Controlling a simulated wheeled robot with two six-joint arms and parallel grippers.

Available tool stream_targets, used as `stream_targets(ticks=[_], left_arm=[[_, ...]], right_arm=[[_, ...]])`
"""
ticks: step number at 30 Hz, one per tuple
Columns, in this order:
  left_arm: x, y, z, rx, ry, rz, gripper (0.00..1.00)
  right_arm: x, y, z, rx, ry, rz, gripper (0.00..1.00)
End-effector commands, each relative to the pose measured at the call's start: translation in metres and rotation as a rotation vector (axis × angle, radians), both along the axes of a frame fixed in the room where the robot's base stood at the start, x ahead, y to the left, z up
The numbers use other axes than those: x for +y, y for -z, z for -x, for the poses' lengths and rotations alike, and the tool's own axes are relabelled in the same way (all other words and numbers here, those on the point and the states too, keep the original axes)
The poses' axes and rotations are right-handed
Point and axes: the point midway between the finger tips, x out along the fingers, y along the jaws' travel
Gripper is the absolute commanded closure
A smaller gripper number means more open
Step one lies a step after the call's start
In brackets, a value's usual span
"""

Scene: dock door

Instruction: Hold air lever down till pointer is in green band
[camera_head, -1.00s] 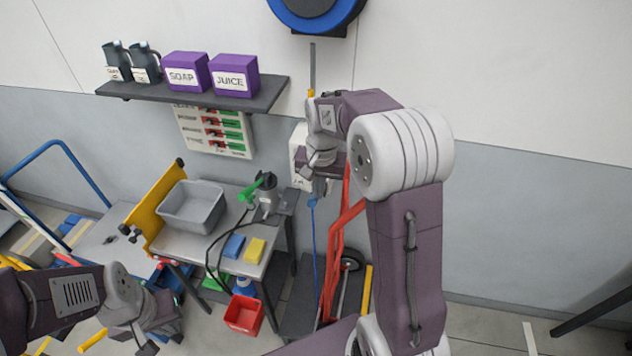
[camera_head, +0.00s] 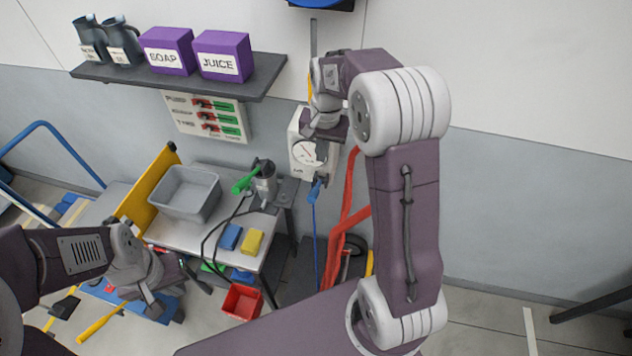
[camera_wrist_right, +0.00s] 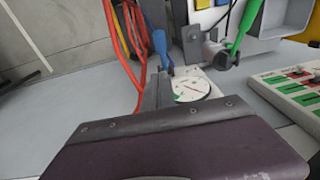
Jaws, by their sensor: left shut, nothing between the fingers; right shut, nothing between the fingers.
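The white air gauge box (camera_head: 301,168) is on the wall, with its round dial facing out. The dial also shows in the right wrist view (camera_wrist_right: 196,86), with a green patch at its edge; the thin pointer's exact reading is too small to tell. A blue handle (camera_head: 316,191) is at the box's lower right, with a blue hose below; it also shows in the right wrist view (camera_wrist_right: 161,46). My right gripper (camera_head: 321,172) is shut and empty in front of the box's right side, close to the blue handle; contact is unclear. My left gripper (camera_head: 152,303) is shut and empty at lower left.
A shelf (camera_head: 180,78) with purple boxes is above a label board (camera_head: 207,118).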

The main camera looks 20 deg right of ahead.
Motion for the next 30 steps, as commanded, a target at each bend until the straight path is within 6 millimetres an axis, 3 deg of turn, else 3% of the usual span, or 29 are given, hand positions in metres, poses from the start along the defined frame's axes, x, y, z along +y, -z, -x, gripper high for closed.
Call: stream_targets(ticks=[12, 15, 21, 30], left_arm=[[0.000, -0.025, 0.000, 0.000, 0.000, 0.000, 1.00], [0.000, -0.032, 0.000, 0.000, 0.000, 0.000, 1.00], [0.000, -0.038, 0.000, 0.000, 0.000, 0.000, 1.00], [0.000, -0.038, 0.000, 0.000, 0.000, 0.000, 1.00]], right_arm=[[0.000, 0.086, -0.008, 0.007, -0.001, -0.001, 1.00], [0.008, 0.100, -0.005, 0.004, -0.004, 0.000, 1.00], [0.015, 0.119, -0.001, 0.001, -0.001, 0.000, 1.00], [0.016, 0.122, -0.001, 0.000, -0.001, 0.000, 1.00]])
